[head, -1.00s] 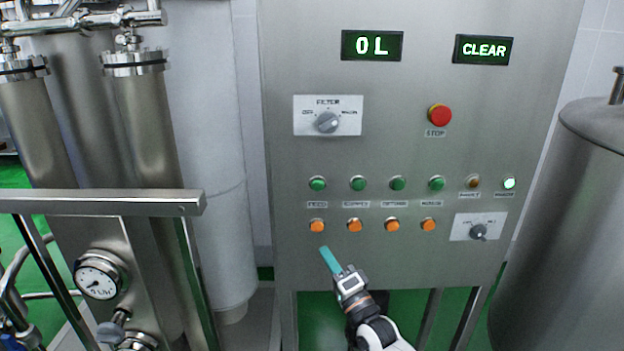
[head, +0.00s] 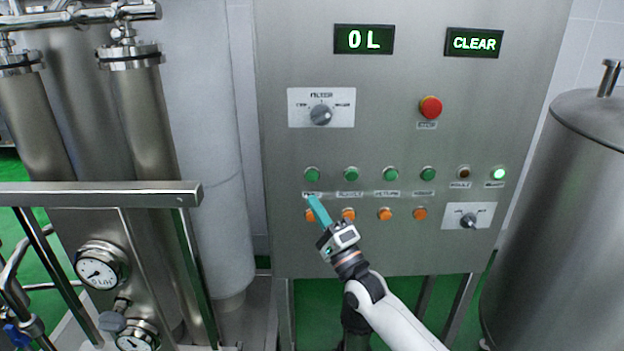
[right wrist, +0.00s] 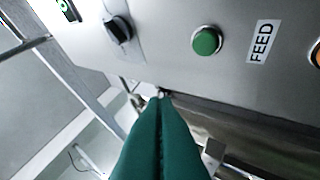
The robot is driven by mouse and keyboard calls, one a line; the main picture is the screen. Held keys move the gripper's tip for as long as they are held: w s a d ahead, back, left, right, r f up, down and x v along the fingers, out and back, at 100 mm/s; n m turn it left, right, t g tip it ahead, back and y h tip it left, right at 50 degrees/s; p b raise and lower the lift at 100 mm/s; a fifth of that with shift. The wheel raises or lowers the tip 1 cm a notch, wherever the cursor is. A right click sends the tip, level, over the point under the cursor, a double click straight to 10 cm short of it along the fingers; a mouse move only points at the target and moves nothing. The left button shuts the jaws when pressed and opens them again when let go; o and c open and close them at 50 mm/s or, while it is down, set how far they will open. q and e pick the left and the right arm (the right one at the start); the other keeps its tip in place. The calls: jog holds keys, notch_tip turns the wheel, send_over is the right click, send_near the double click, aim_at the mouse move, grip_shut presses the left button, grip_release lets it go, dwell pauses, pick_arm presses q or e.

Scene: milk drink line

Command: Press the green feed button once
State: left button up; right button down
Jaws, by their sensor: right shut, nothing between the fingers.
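The green feed button (head: 312,174) is the leftmost in the row of green buttons on the steel panel. In the right wrist view the green button (right wrist: 206,41) stands beside a label reading FEED (right wrist: 262,42). My right gripper (head: 313,199) is shut and empty, its teal fingertips just below the feed button, over the label and partly covering the orange button (head: 309,215) beneath it. In the right wrist view the closed fingers (right wrist: 160,100) point toward the panel, below and left of the green button, apart from it. My left gripper is not in view.
The panel (head: 400,260) also carries a filter knob (head: 320,115), a red stop button (head: 430,107), more green and orange buttons, and displays reading 0 L (head: 364,39) and CLEAR (head: 474,42). A steel rail (head: 100,194) stands at left, a tank (head: 560,220) at right.

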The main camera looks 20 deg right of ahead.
jog(key=b, duration=0.5)
send_near(312, 176)
jog(key=w+a+r, duration=0.3)
jog(key=r, duration=0.1)
jog(key=shift+w+b, duration=0.35)
jog(key=shift+w, duration=0.1)
dwell(1.0)
jog(key=shift+w+d+b, duration=0.1)
jog(key=shift+w+b, duration=0.1)
jog(key=shift+b, duration=0.2)
jog(key=shift+w, duration=0.2)
